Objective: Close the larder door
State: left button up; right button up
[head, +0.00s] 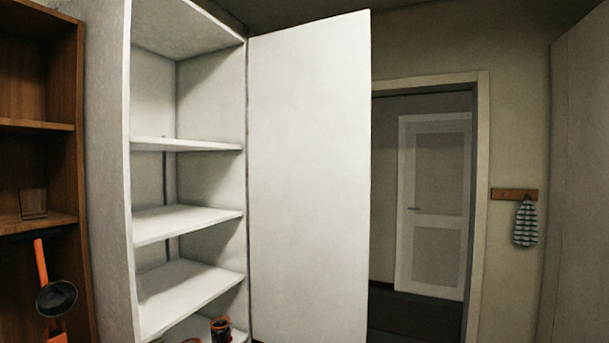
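The larder (112,180) is a tall white cupboard left of the middle in the head view. Its door (308,180) stands wide open, hinged on the cupboard's right side, with its broad white face toward me. The door's lower edge is cut off or barely in the picture. No handle shows on this face. Neither of my grippers can be made out in the head view, and nothing is seen touching the door.
The larder's upper shelves (185,222) are bare. A dark, reddish mug-like thing (221,329) stands low inside. Right are a doorway (481,200) and a striped cloth (525,224).

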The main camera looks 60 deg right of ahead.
aim_at(310, 112)
jog(key=l+u, duration=0.1)
jog(key=l, duration=1.05)
jog(key=k+l+u, duration=0.15)
jog(key=l, duration=0.4)
jog(key=l+u, duration=0.1)
jog(key=l, duration=0.45)
jog(key=k+l+u, duration=0.1)
jog(key=l, duration=0.45)
jog(key=k+l, duration=0.15)
jog(key=l, duration=0.4)
jog(key=l+u, duration=0.2)
jog(key=l, duration=0.9)
jog(key=i+l+u, duration=0.1)
jog(key=l, duration=0.5)
jog(key=i+l+u, duration=0.1)
jog(key=l, duration=0.55)
